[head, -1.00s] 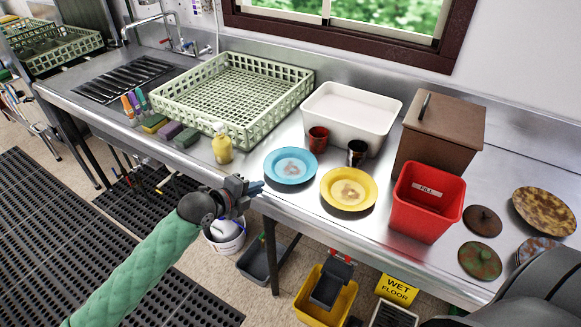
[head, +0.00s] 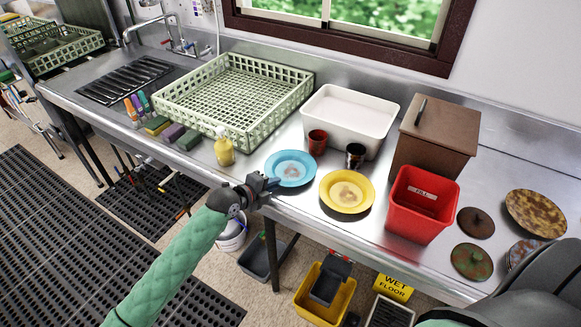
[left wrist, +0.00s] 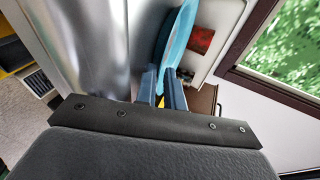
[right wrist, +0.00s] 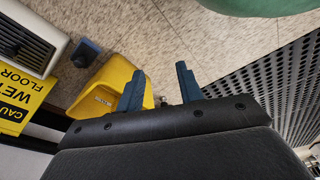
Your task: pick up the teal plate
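The teal plate (head: 291,162) lies flat on the steel counter near its front edge, with a worn pale patch in its middle. My left gripper (head: 270,184) is at the plate's near left rim. In the left wrist view, the plate (left wrist: 182,35) shows nearly edge-on, its rim reaching toward the gap between the blue fingers (left wrist: 161,84). These fingers stand a little apart; I cannot tell whether they touch the plate. My right gripper (right wrist: 160,88) is open and empty over the floor, out of the head view.
A yellow plate (head: 347,200) lies just right of the teal one. Behind are a red cup (head: 317,142), a dark cup (head: 355,155) and a white tub (head: 385,117). A yellow bottle (head: 224,150) and green rack (head: 165,105) stand left, a red bin (head: 422,215) right.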

